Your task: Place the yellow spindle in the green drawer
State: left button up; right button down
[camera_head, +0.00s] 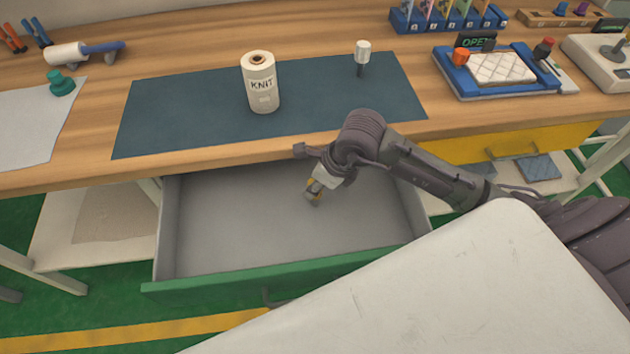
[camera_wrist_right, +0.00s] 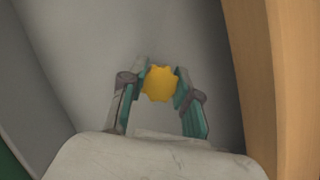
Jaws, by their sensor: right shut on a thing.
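The green drawer (camera_head: 300,275) stands pulled out below the workbench, with a grey inside and a green front. My right gripper (camera_head: 313,194) points down over the drawer's inside, near its middle and back. In the right wrist view the gripper (camera_wrist_right: 160,84) is shut on the yellow spindle (camera_wrist_right: 159,84), seen end-on as a toothed yellow shape between the two fingertips. In the head view the spindle is mostly hidden by the fingers. Whether it touches the drawer floor I cannot tell. My left gripper is not in view.
The wooden bench edge (camera_head: 230,158) runs just behind the drawer. On the blue mat (camera_head: 190,105) stand a white KNIT roll (camera_head: 260,84) and a small white-topped tool (camera_head: 362,55). A yellow drawer (camera_head: 480,149) is at the right. The drawer floor around my gripper is bare.

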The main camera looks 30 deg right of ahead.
jog(key=shift+f, duration=0.15)
jog(key=c, duration=0.8)
grip_release()
jog(key=shift+c, duration=0.2)
jog(key=v, duration=1.2)
jog(key=shift+b, duration=0.3)
